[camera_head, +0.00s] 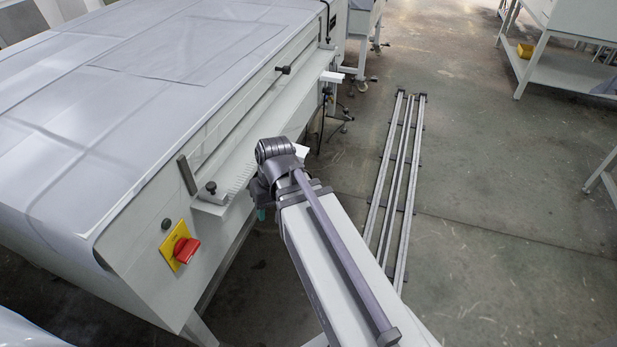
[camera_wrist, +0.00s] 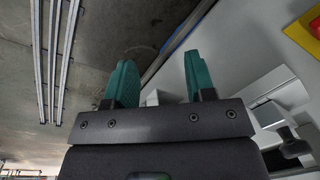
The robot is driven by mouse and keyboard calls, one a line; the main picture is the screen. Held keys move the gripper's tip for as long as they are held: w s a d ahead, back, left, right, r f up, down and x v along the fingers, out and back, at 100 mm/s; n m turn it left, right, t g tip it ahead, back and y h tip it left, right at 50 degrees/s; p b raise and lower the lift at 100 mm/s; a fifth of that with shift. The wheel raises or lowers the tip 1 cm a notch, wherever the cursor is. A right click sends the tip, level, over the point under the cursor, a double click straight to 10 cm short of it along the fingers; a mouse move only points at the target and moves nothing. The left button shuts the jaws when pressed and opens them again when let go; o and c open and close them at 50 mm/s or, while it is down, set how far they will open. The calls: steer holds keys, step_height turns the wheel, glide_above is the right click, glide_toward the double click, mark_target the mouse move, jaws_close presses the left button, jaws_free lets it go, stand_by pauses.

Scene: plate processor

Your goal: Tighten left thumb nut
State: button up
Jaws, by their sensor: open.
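In the head view, a black thumb nut (camera_head: 211,187) stands at the near end of the ledge on the machine's front, which is the left end when facing the machine. A dark knob (camera_wrist: 290,147) at the right edge of the wrist view looks like this nut. My gripper (camera_wrist: 161,80) shows two teal fingers, spread apart with nothing between them. In the head view my gripper (camera_head: 261,214) is mostly hidden behind my arm, to the right of the nut and apart from it.
The plate processor (camera_head: 150,120) fills the left side. A red switch on a yellow plate (camera_head: 180,246) sits below the ledge (camera_head: 240,160). Another black knob (camera_head: 283,69) is farther along the front. Floor rails (camera_head: 398,180) lie to the right, with bare floor around.

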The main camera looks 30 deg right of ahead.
steer(key=w+d+f+n+t+y+b, duration=0.2)
steer(key=w+d+f+t+y+b, duration=0.3)
steer(key=f+b, duration=0.65)
steer(key=w+d+f+n+t+y+b, duration=0.2)
steer(key=w+d+f+y+b, duration=0.2)
steer(key=d+f+b, duration=0.75)
steer(key=w+d+r+n+t+y+b, duration=0.1)
steer(key=d+r+n+t+y+b, duration=0.2)
steer(key=r+n, duration=0.35)
steer(key=w+d+r+n+t+y+b, duration=0.1)
steer(key=d+r+n+t+y+b, duration=0.2)
steer(key=r+n, duration=0.4)
steer(key=shift+m+t, duration=0.45)
steer(key=shift+t, duration=0.15)
steer(key=p+x, duration=0.1)
steer(key=x, duration=0.6)
steer(key=s+p+x, duration=0.1)
steer(key=x, duration=0.2)
steer(key=shift+w+a+r+p, duration=0.15)
steer(key=shift+a+r+p, duration=0.15)
steer(key=shift+a, duration=0.35)
steer(key=shift+w+a, duration=0.2)
steer(key=shift+c, duration=0.2)
steer(key=c, duration=0.6)
